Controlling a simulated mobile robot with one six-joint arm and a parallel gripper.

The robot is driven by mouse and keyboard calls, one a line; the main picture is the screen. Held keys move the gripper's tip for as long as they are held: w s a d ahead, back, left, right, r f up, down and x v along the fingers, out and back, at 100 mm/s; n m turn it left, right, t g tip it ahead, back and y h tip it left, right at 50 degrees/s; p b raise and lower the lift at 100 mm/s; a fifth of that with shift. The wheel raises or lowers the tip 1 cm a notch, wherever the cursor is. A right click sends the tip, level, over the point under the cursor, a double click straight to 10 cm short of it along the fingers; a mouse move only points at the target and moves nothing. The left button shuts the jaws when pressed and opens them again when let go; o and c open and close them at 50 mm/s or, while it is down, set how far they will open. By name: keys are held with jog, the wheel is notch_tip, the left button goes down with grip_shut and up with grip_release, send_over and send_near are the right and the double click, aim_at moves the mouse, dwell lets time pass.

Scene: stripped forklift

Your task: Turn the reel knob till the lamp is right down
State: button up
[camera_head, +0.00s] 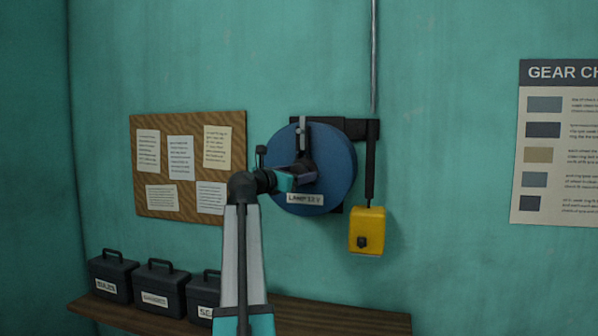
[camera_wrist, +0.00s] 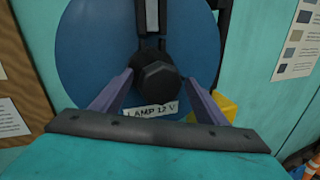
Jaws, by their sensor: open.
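The round blue reel (camera_head: 338,177) is mounted on the wall and carries a white label reading "LAMP 12 V". It fills the upper middle of the wrist view (camera_wrist: 92,50). The dark faceted reel knob (camera_wrist: 159,84) is at its centre, with a dark crank-like bar running up from it. My gripper (camera_head: 302,175) is at the reel's face, with its jaws open, one finger on each side of the knob; I cannot tell if they touch it. The yellow lamp (camera_head: 367,232) hangs below a black bar right of the reel, well above the shelf.
A wooden shelf (camera_head: 340,316) below holds several dark labelled boxes (camera_head: 160,288) at the left. A cork board (camera_head: 190,165) with papers hangs left of the reel, a gear chart (camera_head: 560,150) at the right. A thin grey pipe (camera_head: 374,60) runs up the wall.

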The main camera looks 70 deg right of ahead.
jog(key=shift+s+d, duration=0.1)
jog(key=shift+d, duration=0.4)
jog(key=c, duration=0.8)
jog(key=shift+d, duration=0.25)
jog(key=shift+c, duration=1.3)
jog(key=shift+a, duration=0.25)
jog(key=shift+o, duration=0.2)
